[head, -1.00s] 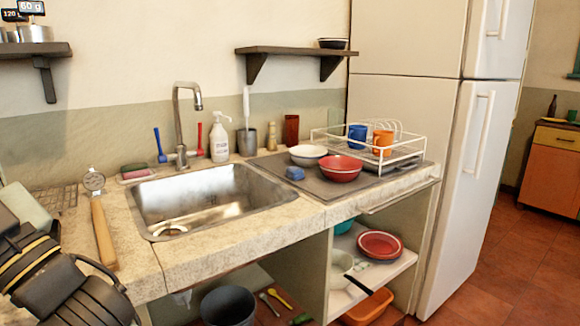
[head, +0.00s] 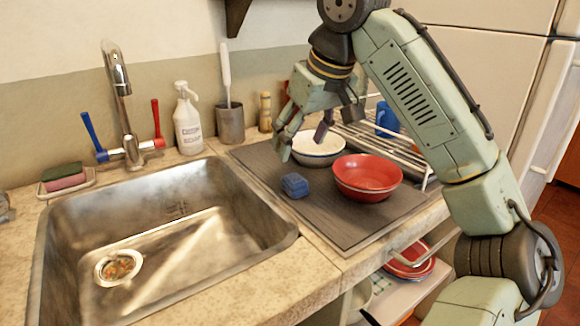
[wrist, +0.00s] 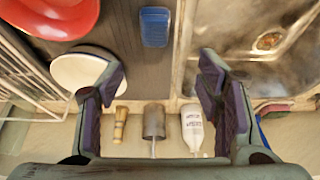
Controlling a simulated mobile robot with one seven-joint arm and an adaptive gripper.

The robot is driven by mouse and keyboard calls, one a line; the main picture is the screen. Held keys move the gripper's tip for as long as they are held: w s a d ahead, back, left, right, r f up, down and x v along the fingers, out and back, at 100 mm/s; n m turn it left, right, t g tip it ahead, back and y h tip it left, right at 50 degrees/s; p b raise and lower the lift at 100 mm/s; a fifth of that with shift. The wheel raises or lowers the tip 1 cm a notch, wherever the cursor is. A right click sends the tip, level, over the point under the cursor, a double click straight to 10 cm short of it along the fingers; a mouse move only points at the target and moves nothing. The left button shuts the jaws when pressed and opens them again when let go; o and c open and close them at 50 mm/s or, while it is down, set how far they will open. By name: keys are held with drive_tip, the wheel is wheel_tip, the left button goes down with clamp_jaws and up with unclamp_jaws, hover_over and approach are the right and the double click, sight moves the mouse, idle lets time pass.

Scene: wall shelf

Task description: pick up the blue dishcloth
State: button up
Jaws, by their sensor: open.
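The blue dishcloth (head: 294,185) is a small folded block lying on the dark drain mat (head: 335,225), between the sink and the red bowl. In the wrist view the dishcloth (wrist: 155,27) lies at the top centre, farther up the picture than my fingertips. My gripper (head: 304,132) is open and empty, above the mat behind the dishcloth and near the white bowl. In the wrist view my gripper (wrist: 161,72) has its fingers wide apart, with nothing between them but mat and counter below. The dishcloth is fully visible and apart from the fingers.
A red bowl (head: 367,178) stands right of the dishcloth, and a white bowl (head: 319,148) behind it. The white wire rack (head: 425,160) is at the right. The metal sink (head: 215,205) is at the left. A soap bottle (head: 188,125) and grey cup (head: 230,125) stand along the wall.

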hover_over(296, 179)
drive_tip(key=s+d, duration=0.2)
drive_tip(key=f, duration=0.4)
drive_tip(key=shift+a+f, duration=0.15)
drive_tip(key=shift+a, duration=0.1)
drive_tip(key=shift+x, duration=3)
drive_tip(key=shift+s, duration=0.15)
drive_tip(key=shift+c, duration=0.5)
drive_tip(key=c, duration=1)
